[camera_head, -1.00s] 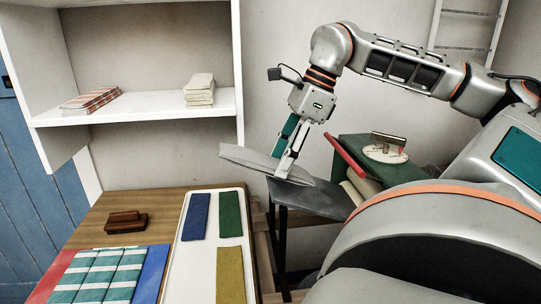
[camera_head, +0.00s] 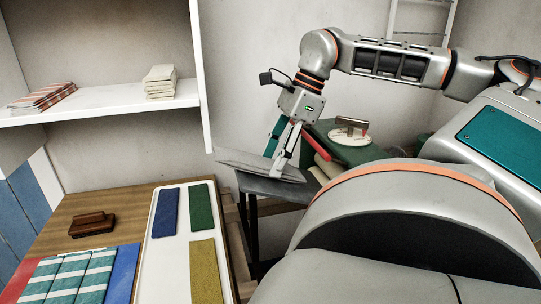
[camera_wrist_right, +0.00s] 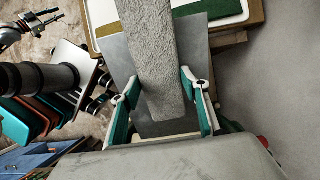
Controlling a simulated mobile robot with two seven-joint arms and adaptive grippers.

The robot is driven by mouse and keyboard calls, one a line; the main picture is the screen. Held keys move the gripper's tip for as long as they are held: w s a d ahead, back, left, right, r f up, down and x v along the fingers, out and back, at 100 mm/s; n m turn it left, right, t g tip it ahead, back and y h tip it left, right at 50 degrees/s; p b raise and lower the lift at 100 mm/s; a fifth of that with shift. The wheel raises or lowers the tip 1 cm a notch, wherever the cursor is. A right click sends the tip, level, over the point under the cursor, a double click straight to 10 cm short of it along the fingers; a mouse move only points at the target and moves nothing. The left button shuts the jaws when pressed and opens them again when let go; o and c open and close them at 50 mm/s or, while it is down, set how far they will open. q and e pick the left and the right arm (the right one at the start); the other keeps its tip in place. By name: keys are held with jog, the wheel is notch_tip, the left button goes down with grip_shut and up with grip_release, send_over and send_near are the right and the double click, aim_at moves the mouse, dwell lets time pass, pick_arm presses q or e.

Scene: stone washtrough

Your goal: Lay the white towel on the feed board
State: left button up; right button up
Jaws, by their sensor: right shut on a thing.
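The white towel (camera_head: 247,161) looks like a long, flat, light grey-white strip in the head view. In the right wrist view the towel (camera_wrist_right: 152,45) is rough-textured and runs away between the fingers. My right gripper (camera_head: 278,168) is shut on it, one teal-padded finger on each side in the wrist view (camera_wrist_right: 160,82). A smooth dark grey board (camera_head: 262,186), apparently the feed board, lies under the towel and gripper. Whether the towel touches it I cannot tell.
A green machine (camera_head: 350,154) with a red bar (camera_head: 311,141) stands right of the towel. A white tray (camera_head: 176,249) with blue, green and yellow cloths lies on the wooden table (camera_head: 115,206). Striped cloth, a brown block (camera_head: 92,224) and a shelf (camera_head: 110,107) are at left.

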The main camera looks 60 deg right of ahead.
jog(key=o, duration=1.5)
jog(key=v, duration=1.2)
